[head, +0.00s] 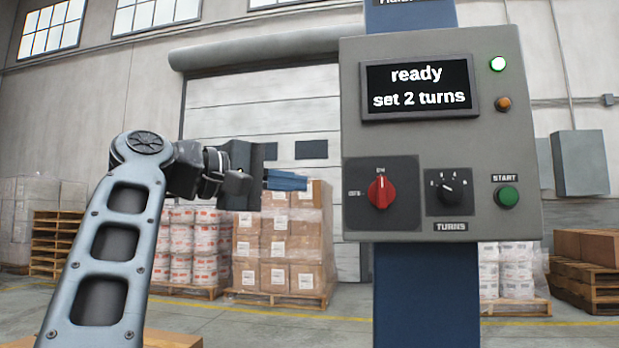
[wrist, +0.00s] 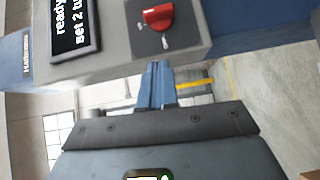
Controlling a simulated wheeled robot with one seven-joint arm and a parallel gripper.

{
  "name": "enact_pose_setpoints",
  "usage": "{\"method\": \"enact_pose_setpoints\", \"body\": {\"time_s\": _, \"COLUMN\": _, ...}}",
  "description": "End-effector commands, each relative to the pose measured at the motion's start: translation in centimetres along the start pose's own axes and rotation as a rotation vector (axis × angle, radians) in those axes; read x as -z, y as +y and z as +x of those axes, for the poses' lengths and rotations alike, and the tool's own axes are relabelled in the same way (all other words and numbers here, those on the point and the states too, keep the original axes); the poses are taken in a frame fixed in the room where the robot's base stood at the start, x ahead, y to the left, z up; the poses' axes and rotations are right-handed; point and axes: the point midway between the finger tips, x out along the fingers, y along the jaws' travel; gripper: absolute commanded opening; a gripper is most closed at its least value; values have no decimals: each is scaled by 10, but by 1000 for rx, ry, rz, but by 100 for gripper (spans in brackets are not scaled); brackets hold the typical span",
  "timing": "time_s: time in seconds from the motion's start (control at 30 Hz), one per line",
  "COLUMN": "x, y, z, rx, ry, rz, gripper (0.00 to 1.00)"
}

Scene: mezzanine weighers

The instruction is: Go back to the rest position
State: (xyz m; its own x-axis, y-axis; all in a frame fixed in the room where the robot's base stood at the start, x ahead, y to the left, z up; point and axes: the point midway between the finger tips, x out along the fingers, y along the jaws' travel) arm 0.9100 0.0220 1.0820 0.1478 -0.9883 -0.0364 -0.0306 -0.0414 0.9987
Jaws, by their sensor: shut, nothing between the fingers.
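My gripper (head: 286,180) is shut and empty, left of the grey control box (head: 440,225) and apart from it in the head view. Its blue fingers lie together in the wrist view (wrist: 156,85). The box has a screen (head: 419,87) reading "ready" and "set 2 turns". A red rotary switch (head: 381,191) points up at ON. A small black turns knob (head: 449,189) sits to its right, its pointer toward the upper left. A green START button (head: 506,196) is at the right. The upper lamp (head: 497,64) is lit whitish green; the amber lamp (head: 503,103) looks dim.
The box is mounted on a blue post (head: 426,290). A roller door (head: 260,110) is at the back. Open floor (head: 250,328) shows left of the post.

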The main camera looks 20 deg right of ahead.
Motion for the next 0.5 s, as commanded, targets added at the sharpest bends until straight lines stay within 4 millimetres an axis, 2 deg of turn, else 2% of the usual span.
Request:
{"method": "enact_pose_setpoints", "body": {"time_s": 0.13, "x": 0, "y": -1, "z": -7, "rx": 0, "ry": -1, "rz": -1, "gripper": 0}}
{"method": "enact_pose_setpoints", "body": {"time_s": 0.5, "x": 0, "y": -1, "z": -8, "rx": 0, "ry": -1, "rz": -1, "gripper": 0}}
